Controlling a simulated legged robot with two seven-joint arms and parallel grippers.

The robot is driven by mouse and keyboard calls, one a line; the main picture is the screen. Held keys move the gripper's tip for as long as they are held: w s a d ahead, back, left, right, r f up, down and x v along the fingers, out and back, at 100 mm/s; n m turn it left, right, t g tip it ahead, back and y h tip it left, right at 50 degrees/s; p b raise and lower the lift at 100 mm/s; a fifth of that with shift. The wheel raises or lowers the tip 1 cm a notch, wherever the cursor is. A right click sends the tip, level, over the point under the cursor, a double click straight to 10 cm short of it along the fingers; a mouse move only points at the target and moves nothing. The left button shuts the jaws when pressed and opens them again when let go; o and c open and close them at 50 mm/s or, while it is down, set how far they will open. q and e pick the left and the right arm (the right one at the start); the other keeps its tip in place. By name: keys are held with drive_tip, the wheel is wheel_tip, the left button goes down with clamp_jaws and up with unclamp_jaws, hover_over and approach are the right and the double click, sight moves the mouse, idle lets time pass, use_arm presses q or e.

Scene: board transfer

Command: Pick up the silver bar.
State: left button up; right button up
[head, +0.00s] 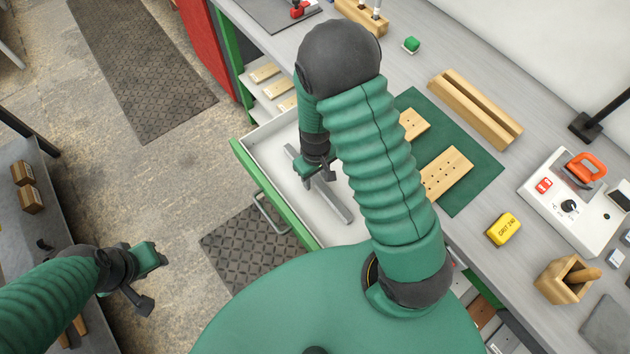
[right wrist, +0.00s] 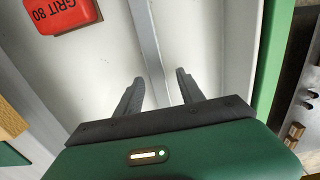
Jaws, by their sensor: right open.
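The silver bar (head: 336,204) is a long, narrow grey piece lying in the open white drawer. In the right wrist view the silver bar (right wrist: 148,40) runs down between my fingertips. My right gripper (head: 318,174) is open over the bar, partly hiding its middle; the same right gripper (right wrist: 160,78) shows one finger on each side of the bar. I cannot tell the height gap, and nothing is gripped. My left gripper (head: 145,280) is away from the drawer at the lower left, over the floor; its finger opening is unclear.
The drawer (head: 240,157) has a green front and a handle. A red GRIT 80 block (right wrist: 62,12) lies inside it. The bench (head: 478,221) to the right holds a green mat (head: 482,180), drilled wooden boards (head: 446,172) and a yellow block (head: 503,229).

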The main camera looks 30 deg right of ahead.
drive_tip(key=shift+d+f, duration=0.1)
drive_tip(key=shift+f, duration=0.6)
drive_tip(key=shift+d+f, duration=0.2)
drive_tip(key=shift+f, duration=0.05)
drive_tip(key=shift+a+r, duration=0.1)
drive_tip(key=shift+a, duration=0.15)
drive_tip(key=c, duration=1)
drive_tip(key=shift+d, duration=0.1)
